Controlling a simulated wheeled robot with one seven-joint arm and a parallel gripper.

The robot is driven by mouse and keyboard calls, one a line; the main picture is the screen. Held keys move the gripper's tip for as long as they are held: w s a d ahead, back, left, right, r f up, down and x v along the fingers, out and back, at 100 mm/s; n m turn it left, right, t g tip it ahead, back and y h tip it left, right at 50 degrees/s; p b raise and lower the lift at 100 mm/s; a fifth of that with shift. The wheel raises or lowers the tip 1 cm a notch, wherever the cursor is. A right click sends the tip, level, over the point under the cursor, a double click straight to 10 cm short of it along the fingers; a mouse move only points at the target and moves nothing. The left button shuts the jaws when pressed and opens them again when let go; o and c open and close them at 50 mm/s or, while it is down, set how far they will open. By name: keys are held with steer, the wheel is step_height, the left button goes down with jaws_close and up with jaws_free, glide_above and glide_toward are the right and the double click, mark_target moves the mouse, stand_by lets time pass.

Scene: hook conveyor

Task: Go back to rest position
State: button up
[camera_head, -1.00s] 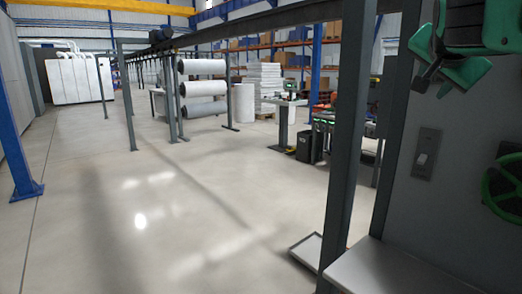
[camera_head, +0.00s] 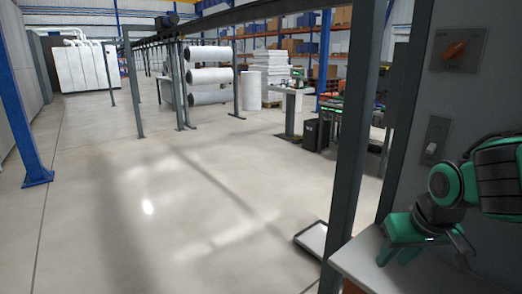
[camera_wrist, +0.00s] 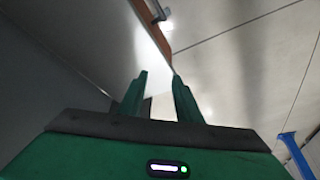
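My gripper (camera_head: 398,250) is green and black and hangs low at the right of the head view, over or beside a light grey ledge in front of the grey panel. My arm bends in from the right edge. In the wrist view the two green fingers of my gripper (camera_wrist: 160,78) stand apart with nothing between them. The grey panel carries a rotary switch with an orange knob (camera_head: 454,50) and a white rocker switch (camera_head: 432,148).
A dark steel post (camera_head: 350,150) stands just left of the ledge (camera_head: 362,268), with a flat tray (camera_head: 313,238) on the floor. Rolls (camera_head: 208,75) hang from a frame farther back. A blue column (camera_head: 20,100) stands at left. The middle floor is clear.

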steer(key=s+d+m+g, duration=0.2)
steer(key=s+d, duration=0.3)
steer(key=s, duration=0.3)
steer(key=s+d+f+m+g, duration=0.1)
steer(key=s+d+m+g, duration=0.1)
steer(key=s+d+m, duration=0.2)
steer(key=s+d, duration=0.2)
steer(key=s, duration=0.2)
steer(key=shift+d+f, duration=0.15)
steer(key=shift+f, duration=0.05)
steer(key=shift+s, duration=0.1)
